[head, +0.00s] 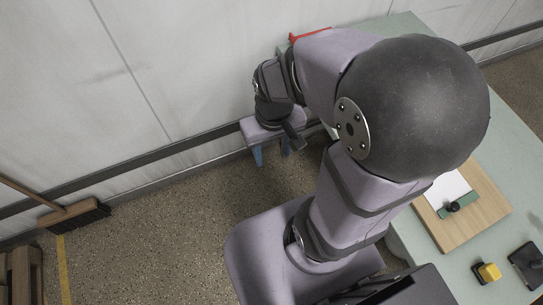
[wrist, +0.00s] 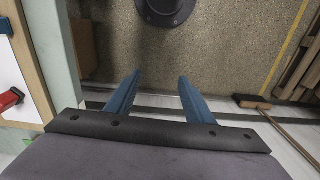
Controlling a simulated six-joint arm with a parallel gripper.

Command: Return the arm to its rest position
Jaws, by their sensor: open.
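My gripper (head: 271,156) hangs off the left side of the table in the head view, over the speckled floor and close to the wall. Its two blue fingers show in the wrist view (wrist: 159,88), spread apart with nothing between them. My arm is folded, with its elbow high over the table and hiding much of it.
The pale green table (head: 408,238) carries a wooden board (head: 447,232) with a white sheet (head: 447,188) and a green piece with a black knob (head: 454,207).

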